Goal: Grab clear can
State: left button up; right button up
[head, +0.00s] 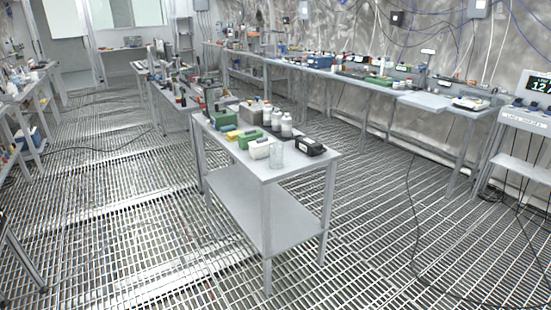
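A clear, glass-like can (276,155) stands upright near the front edge of the grey two-level table (282,244) in the middle of the head view. A white box-like item (261,149) is close on its left, and a black case (310,146) lies to its right. Neither of my grippers shows in this view.
Several bottles (286,124) and a green box (246,138) stand behind the can on the same table. A long bench (425,101) with many items runs along the right wall. Grated floor (130,230) around the table is open; a black cable (415,215) lies at right.

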aim_at(276, 155)
jog(key=i+l, duration=1.5)
jog(key=i+j, duration=0.05)
jog(key=i, duration=0.05)
